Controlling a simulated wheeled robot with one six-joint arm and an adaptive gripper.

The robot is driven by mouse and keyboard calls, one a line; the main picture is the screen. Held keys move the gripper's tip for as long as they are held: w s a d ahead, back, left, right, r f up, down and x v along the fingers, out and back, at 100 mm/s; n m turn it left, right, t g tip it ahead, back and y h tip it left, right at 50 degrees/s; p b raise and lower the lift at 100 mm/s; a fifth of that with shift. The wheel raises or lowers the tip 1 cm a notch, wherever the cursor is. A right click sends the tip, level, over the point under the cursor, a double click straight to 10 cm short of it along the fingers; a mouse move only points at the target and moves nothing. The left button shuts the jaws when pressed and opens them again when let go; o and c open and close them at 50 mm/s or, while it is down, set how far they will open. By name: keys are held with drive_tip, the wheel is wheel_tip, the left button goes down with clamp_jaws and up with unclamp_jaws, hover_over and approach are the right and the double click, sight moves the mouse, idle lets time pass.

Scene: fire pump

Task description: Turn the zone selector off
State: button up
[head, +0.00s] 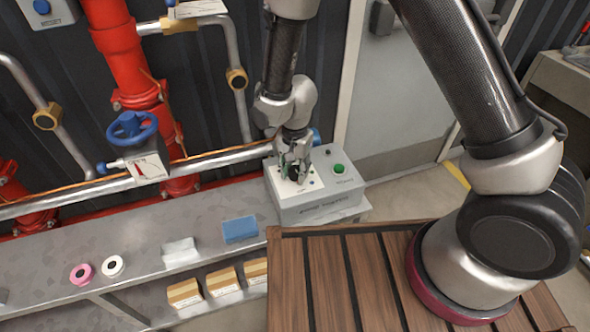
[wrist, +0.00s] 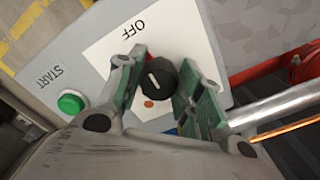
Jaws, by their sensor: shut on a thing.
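The zone selector is a black round knob (wrist: 158,80) on a white plate (wrist: 100,55) of a grey control box (head: 318,198). The word OFF (wrist: 130,30) is printed on the plate, upside down in the wrist view. The knob's white pointer line slants up and left, roughly toward OFF. An orange dot (wrist: 149,103) shows beside the knob. My gripper (head: 296,166) reaches down onto the box top, with its green-padded fingers on both sides of the knob, shut on it. In the head view the fingers mostly hide the knob.
A green START button (wrist: 71,102) sits on the same box. Red pipes (head: 125,60), a blue handwheel (head: 131,127) and a grey pipe (head: 225,160) stand behind and left. The grey shelf (head: 130,235) holds a blue block (head: 240,229) and tape rolls (head: 112,266).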

sight(295, 170)
idle(0.4)
drive_tip(key=o, duration=1)
drive_tip(key=shift+o, duration=0.2)
wheel_tip(295, 170, up, 12)
